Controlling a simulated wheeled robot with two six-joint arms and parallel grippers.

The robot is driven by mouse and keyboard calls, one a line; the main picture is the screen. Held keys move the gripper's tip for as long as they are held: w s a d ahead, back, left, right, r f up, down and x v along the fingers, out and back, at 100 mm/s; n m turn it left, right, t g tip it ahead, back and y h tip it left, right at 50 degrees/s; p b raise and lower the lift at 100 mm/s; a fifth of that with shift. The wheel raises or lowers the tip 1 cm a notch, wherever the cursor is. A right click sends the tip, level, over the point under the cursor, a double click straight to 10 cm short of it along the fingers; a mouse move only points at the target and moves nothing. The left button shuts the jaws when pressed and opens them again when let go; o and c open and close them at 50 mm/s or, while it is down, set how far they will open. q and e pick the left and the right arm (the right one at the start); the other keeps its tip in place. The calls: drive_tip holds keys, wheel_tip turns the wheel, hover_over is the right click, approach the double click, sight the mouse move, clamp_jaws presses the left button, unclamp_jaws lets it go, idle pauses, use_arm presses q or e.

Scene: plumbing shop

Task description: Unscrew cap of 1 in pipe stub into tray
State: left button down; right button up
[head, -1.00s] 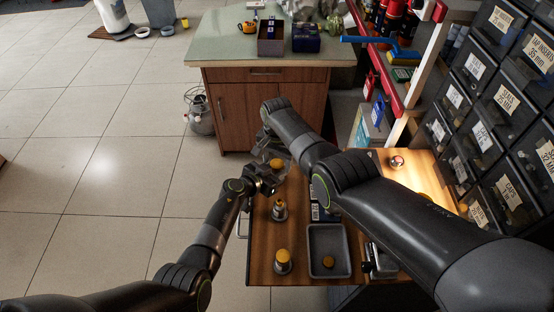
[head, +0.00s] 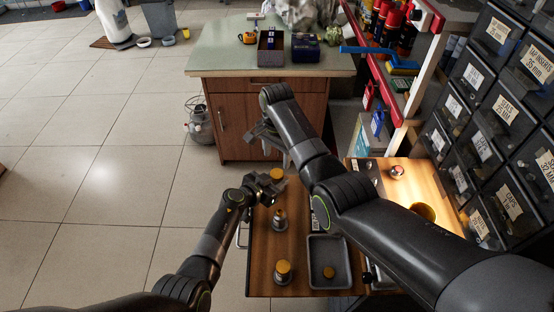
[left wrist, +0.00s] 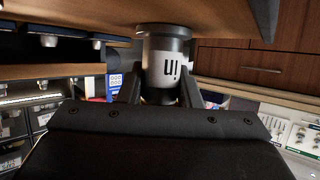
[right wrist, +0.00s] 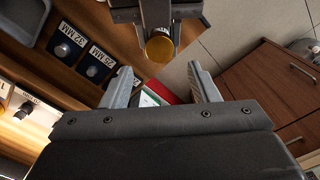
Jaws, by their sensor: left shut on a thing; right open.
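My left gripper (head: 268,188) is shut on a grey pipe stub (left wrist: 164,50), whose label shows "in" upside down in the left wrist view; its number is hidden. An orange-yellow cap (right wrist: 160,45) is on the stub's end; it also shows in the head view (head: 277,174). My right gripper (right wrist: 165,85) is open and empty, with the cap beyond its fingertips and apart from them. In the head view it is behind the held stub (head: 270,148).
Two more stubs stand left of the tray on the wooden bench (head: 262,245): one (head: 279,220) in the middle and one with an orange cap (head: 283,270) in front. Labelled drawers (head: 490,110) rise at the right. A cabinet (head: 240,120) stands behind.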

sight(277, 173)
drive_tip(key=shift+r+m, duration=0.35)
drive_tip(key=shift+m, duration=0.15)
drive_tip(key=shift+f, duration=3.8)
drive_tip(key=c, duration=1)
drive_tip(key=shift+n, duration=1.7)
drive_tip(key=o, duration=1.1)
